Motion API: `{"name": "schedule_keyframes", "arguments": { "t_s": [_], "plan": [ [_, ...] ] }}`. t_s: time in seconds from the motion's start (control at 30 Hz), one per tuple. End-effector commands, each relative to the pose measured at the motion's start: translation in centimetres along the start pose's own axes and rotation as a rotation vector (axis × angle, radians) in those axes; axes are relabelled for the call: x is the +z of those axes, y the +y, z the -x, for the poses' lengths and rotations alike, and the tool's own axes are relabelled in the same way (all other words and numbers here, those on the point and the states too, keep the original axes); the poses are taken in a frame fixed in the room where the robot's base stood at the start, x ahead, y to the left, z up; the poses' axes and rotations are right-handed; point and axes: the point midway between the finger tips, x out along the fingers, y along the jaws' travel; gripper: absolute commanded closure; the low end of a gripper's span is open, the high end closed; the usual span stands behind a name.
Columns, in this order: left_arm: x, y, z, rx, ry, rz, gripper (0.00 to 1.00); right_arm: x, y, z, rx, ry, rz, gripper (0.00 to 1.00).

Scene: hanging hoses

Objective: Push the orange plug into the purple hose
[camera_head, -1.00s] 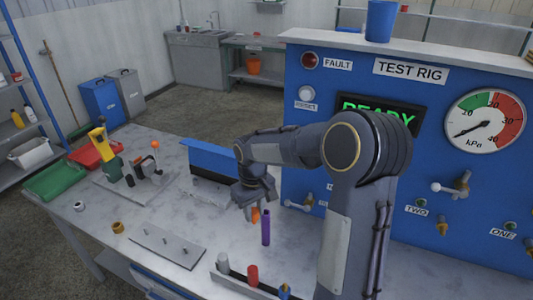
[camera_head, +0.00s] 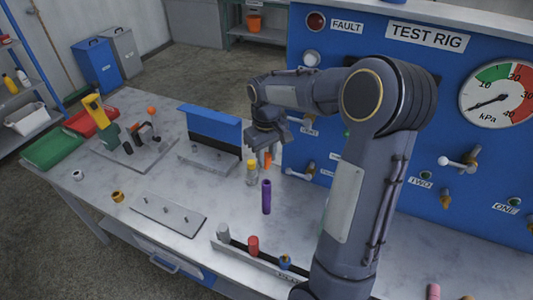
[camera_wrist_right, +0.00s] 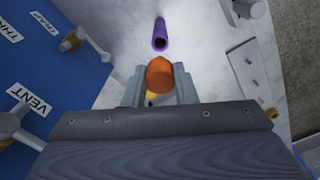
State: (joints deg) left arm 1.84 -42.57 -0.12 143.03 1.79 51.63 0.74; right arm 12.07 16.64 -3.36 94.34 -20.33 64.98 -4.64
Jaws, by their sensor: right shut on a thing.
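The orange plug (camera_head: 268,159) is held between the fingers of my right gripper (camera_head: 267,148), above the table. It also shows in the right wrist view (camera_wrist_right: 160,75), where the fingers (camera_wrist_right: 160,92) are shut on it. The purple hose (camera_head: 266,197) is a short tube standing about upright, just below the plug in the head view and apart from it. In the right wrist view the hose (camera_wrist_right: 160,36) lies beyond the plug, with its dark open end facing the plug. My left gripper is out of view.
A yellow-capped bottle (camera_head: 252,172) stands close to the gripper on its left. A rack (camera_head: 255,262) with several coloured pieces is in front. The blue test rig (camera_head: 330,140) with its valves is behind and right. A plate with pegs (camera_head: 168,215) lies left.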

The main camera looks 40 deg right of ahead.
Motion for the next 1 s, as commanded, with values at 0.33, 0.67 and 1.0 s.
{"name": "schedule_keyframes", "arguments": {
  "t_s": [0.33, 0.67, 1.0],
  "plan": [
    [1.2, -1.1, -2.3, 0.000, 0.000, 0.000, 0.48, 0.0, 0.0, -3.7, 0.000, -0.002, 0.000, 0.96],
    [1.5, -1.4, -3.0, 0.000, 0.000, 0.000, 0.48, 0.0, 0.0, -4.9, 0.000, 0.000, 0.000, 0.96],
    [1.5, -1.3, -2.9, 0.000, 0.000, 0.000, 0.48, 0.0, 0.0, -4.8, 0.000, 0.000, 0.000, 0.96]
  ]
}}
